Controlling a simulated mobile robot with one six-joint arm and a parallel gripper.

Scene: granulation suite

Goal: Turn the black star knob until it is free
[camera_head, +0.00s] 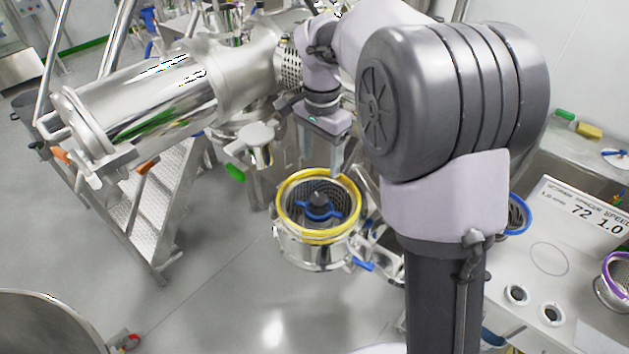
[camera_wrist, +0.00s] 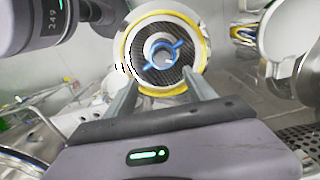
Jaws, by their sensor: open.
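The black star knob (camera_head: 318,198) sits at the centre of a blue bladed rotor (camera_head: 334,212) inside a round steel housing (camera_head: 318,256) with a yellow ring on its rim. In the wrist view the knob (camera_wrist: 163,56) shows as a dark hub, its lobes too small to make out, with the blue rotor (camera_wrist: 149,66) around it and a dark mesh inside the yellow ring (camera_wrist: 133,30). My gripper (camera_head: 322,170) is open and empty above the housing, apart from the knob. In the wrist view its fingers (camera_wrist: 160,80) point toward the housing's near side.
A large steel cylinder (camera_head: 150,100) and metal steps (camera_head: 160,200) stand to the left. A white counter (camera_head: 540,290) with a sign reading 72 and 1.0 (camera_head: 585,212) is at the right. Grey floor (camera_head: 240,300) in front of the housing is clear.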

